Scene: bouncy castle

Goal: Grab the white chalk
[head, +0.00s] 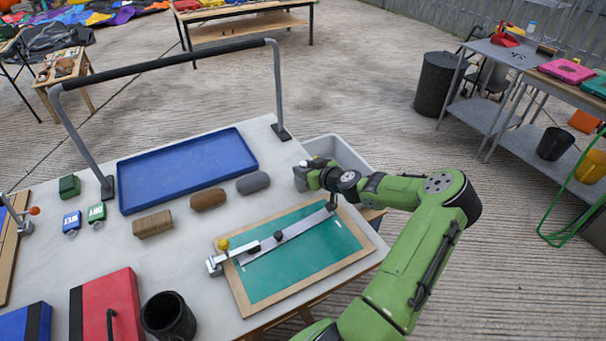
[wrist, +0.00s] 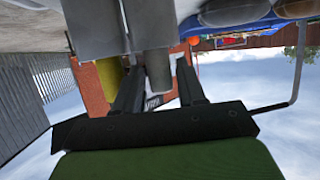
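My gripper (head: 305,176) is above the far right corner of the wood-framed green board (head: 290,270), beside the grey bin. In the wrist view my gripper (wrist: 158,85) shows two dark fingers with a pale grey cylinder (wrist: 158,70) between them. I cannot tell what this cylinder is, or whether the fingers grip it. Large grey blocks hide part of that view. A small white mark or piece (head: 338,224) lies near the board's right side, and another (head: 243,268) near its left. Either may be white chalk; they are too small to tell.
The grey bin (head: 345,150) stands behind my gripper. A blue tray (head: 190,160), brown and grey blocks and a black cup (head: 168,316) occupy the table. A raised black bar (head: 165,63) spans its back.

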